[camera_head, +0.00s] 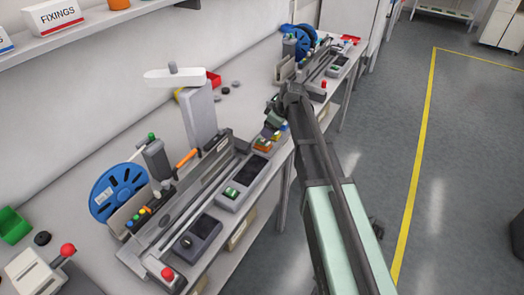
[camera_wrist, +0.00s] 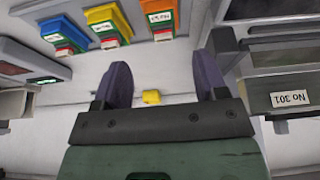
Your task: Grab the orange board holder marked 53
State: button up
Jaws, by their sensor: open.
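The orange board holder (camera_wrist: 157,8) is at the top of the wrist view. It has a white label whose number I cannot read surely, and a red and green piece at its lower end. A yellow holder (camera_wrist: 105,20) and a blue holder (camera_wrist: 63,30) stand in a row to its left. My gripper (camera_wrist: 162,82) is open and empty, its two dark purple fingers apart and short of the holders in the picture. In the head view my gripper (camera_head: 274,112) is over the bench beside the small coloured holders, partly hidden by my arm.
A feeder machine with a blue reel (camera_head: 118,192) stands on the near bench, another with blue reels (camera_head: 299,40) farther back. A small yellow block (camera_wrist: 151,97) shows between the fingers.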

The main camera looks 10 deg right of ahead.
aim_at(263, 139)
jog(key=b+x, duration=0.1)
jog(key=x, duration=0.1)
jog(key=shift+f, duration=0.4)
jog(key=shift+a, duration=0.15)
jog(key=b+x, duration=0.4)
jog(key=x, duration=0.1)
jog(key=shift+a+b, duration=0.15)
jog(key=shift+b, duration=0.2)
jog(key=shift+r, duration=0.2)
jog(key=c, duration=1)
jog(key=shift+c, duration=0.2)
jog(key=shift+r+p, duration=0.15)
jog(key=shift+p, duration=0.2)
notch_tip(263, 139, up, 20)
jog(key=p, duration=1.9)
jog(key=shift+p, duration=0.4)
